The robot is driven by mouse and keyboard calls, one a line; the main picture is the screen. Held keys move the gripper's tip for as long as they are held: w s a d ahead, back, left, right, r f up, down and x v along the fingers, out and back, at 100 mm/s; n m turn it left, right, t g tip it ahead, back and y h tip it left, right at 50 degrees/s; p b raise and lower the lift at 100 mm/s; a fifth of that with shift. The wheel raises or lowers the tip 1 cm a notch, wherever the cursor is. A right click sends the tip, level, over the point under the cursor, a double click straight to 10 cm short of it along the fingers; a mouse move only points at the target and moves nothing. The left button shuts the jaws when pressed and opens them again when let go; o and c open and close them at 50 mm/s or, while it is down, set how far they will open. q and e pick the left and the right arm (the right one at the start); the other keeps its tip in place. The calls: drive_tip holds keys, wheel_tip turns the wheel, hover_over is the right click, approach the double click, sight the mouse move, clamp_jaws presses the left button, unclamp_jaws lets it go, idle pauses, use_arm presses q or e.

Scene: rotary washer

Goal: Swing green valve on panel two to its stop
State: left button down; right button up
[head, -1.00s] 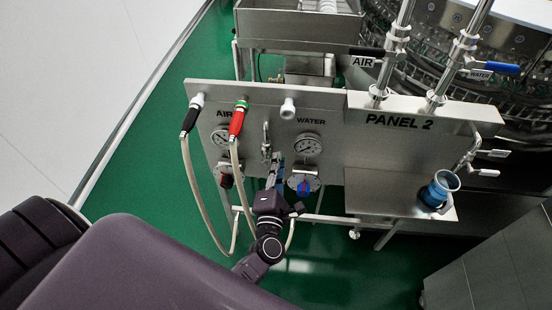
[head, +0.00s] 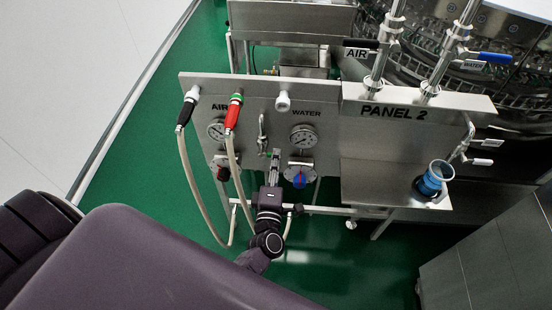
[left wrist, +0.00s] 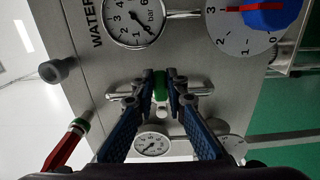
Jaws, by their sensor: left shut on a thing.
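Panel 2 (head: 375,135) is a grey metal plate with AIR and WATER markings. In the left wrist view the green valve (left wrist: 160,86) shows as a small green handle between silver pipe ends, below the WATER gauge (left wrist: 135,18). My left gripper (left wrist: 161,88) is shut on it, one blue-padded finger on each side. In the head view the left gripper (head: 275,158) reaches up to the panel between the two gauges, just below a silver fitting (head: 262,130). The green part cannot be made out there. My right gripper is in neither view.
A blue regulator knob (head: 299,181) sits right of the gripper and a dark red one (head: 222,173) left. Black (head: 185,110) and red (head: 233,112) hose connectors hang beside it. A blue cup-like fitting (head: 432,180) stands on the shelf at right.

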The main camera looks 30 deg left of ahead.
use_arm(q)
drive_tip(key=shift+f, duration=0.1)
drive_tip(key=c, duration=1.9)
unclamp_jaws()
drive_tip(key=shift+c, duration=0.2)
drive_tip(key=v, duration=1.2)
drive_tip(key=s+d+f+m+g+h, duration=0.1)
drive_tip(key=d+f+m+h, duration=0.25)
drive_tip(key=f, duration=0.35)
drive_tip(key=s+d+f+m+g+h, duration=0.1)
drive_tip(key=d+f+m+h, duration=0.1)
drive_tip(key=f+m, duration=0.4)
drive_tip(key=s+d+f+m+g+h, duration=0.1)
drive_tip(key=s+f+m+g, duration=0.3)
drive_tip(key=f, duration=0.5)
drive_tip(key=s+f+m+g+h, duration=0.2)
drive_tip(key=s+f+m, duration=0.1)
drive_tip(key=s+f, duration=0.4)
drive_tip(key=s+a+f+m+g+y, duration=0.1)
drive_tip(key=s+a+f+m+g, duration=0.3)
drive_tip(key=s+f, duration=0.3)
drive_tip(key=s+a+f+m+g+y, duration=0.1)
drive_tip(key=s+a+f+m+g, duration=0.3)
drive_tip(key=s, duration=0.9)
wheel_tip(320, 180, down, 3)
drive_tip(key=a, duration=0.2)
drive_tip(key=shift+s+a+f, duration=0.15)
drive_tip(key=shift+s+a, duration=0.2)
drive_tip(key=shift+s, duration=0.05)
